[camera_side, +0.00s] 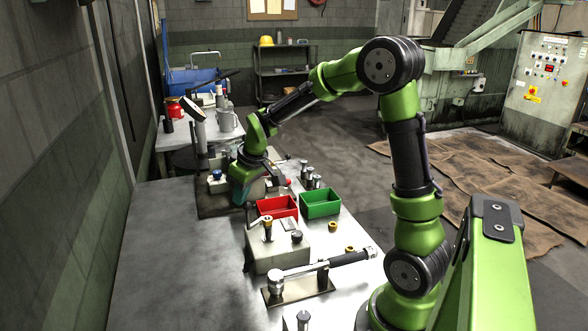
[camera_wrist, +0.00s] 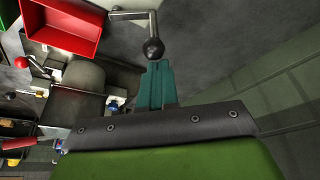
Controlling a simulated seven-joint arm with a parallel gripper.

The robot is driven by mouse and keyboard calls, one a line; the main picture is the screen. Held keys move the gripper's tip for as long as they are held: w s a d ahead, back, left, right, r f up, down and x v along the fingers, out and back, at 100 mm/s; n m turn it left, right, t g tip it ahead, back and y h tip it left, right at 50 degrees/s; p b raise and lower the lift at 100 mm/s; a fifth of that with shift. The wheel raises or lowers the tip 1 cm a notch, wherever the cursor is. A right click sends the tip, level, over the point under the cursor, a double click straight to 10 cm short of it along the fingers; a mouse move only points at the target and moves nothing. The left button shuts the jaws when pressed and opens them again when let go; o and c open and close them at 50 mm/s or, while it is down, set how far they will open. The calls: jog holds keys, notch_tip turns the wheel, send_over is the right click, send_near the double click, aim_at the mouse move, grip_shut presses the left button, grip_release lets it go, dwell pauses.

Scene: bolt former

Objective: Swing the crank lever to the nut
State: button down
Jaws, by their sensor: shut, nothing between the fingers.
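My gripper (camera_wrist: 155,85) shows in the wrist view as two teal fingers shut together, with nothing between them. A crank lever (camera_wrist: 132,15), a thin bent metal rod ending in a black ball knob (camera_wrist: 153,48), lies just beyond the fingertips. The knob is right at the tips; I cannot tell if they touch. Two small brass pieces that look like nuts (camera_side: 333,226) (camera_side: 349,250) lie on the table; I cannot tell which is the task's nut.
A red bin (camera_side: 277,207) and a green bin (camera_side: 321,203) stand right of my gripper. A grey block (camera_side: 275,255) with a brass-topped fitting is nearer the camera. The table's left part (camera_side: 160,260) is clear.

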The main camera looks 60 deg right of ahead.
jog(key=n, duration=0.1)
jog(key=s+n, duration=0.1)
jog(key=n+y, duration=0.1)
jog(key=shift+s+a+n, duration=0.25)
jog(key=shift+s+n, duration=0.15)
jog(key=shift+s+d+n+g+y, duration=0.2)
jog(key=shift+s+n+y, duration=0.25)
jog(key=shift+s+n, duration=0.55)
jog(key=shift+s+d+n+g+y, duration=0.1)
jog(key=shift+s+n+g+y, duration=0.35)
jog(key=shift+n, duration=0.95)
jog(key=shift+s+d, duration=0.15)
jog(key=shift+s, duration=0.2)
jog(key=w+a+r, duration=0.1)
jog(key=w+a, duration=0.2)
jog(key=a, duration=0.1)
jog(key=d+v, duration=0.1)
jog(key=v, duration=0.9)
jog(key=shift+r, duration=0.15)
